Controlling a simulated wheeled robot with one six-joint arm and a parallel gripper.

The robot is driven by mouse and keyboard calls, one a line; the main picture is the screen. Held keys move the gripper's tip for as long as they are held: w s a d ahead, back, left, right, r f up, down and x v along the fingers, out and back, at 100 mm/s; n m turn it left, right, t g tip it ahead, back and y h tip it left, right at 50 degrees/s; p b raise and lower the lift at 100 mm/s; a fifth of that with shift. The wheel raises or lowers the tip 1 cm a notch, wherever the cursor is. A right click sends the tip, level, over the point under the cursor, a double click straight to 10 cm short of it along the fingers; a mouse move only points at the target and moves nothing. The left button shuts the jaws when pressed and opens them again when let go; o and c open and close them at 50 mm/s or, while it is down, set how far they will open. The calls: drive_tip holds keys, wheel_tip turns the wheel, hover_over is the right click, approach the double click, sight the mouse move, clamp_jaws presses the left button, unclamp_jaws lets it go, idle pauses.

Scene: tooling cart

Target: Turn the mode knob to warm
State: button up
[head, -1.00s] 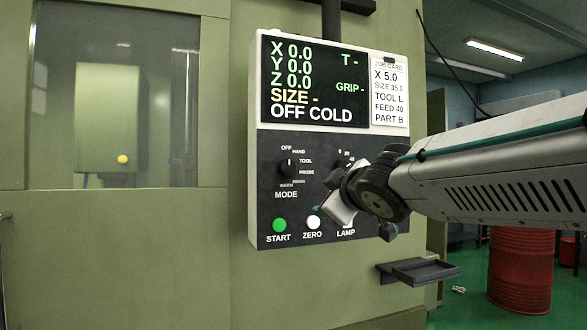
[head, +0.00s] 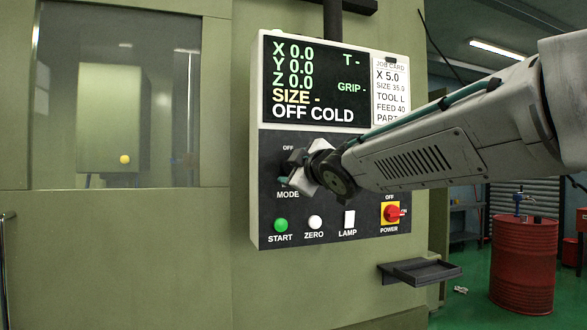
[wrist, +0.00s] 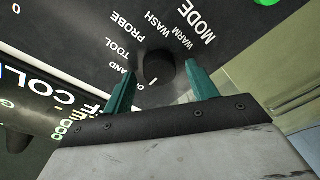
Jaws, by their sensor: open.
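The mode knob (wrist: 160,68) is a round dark knob on the black panel. In the wrist view its pale pointer mark faces the display side, away from the WARM label (wrist: 184,42). My gripper (wrist: 161,68) is open, its two green fingers on either side of the knob; I cannot tell whether they touch it. In the head view my gripper (head: 294,172) covers the knob and most of its labels. The display (head: 315,82) reads OFF COLD.
Below the knob are a green START button (head: 281,225), a white ZERO button (head: 315,222) and a LAMP switch (head: 349,220). A red and yellow POWER switch (head: 390,213) is at the right. A small shelf (head: 420,271) juts out below the panel.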

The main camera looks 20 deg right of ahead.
drive_tip(key=c, duration=1)
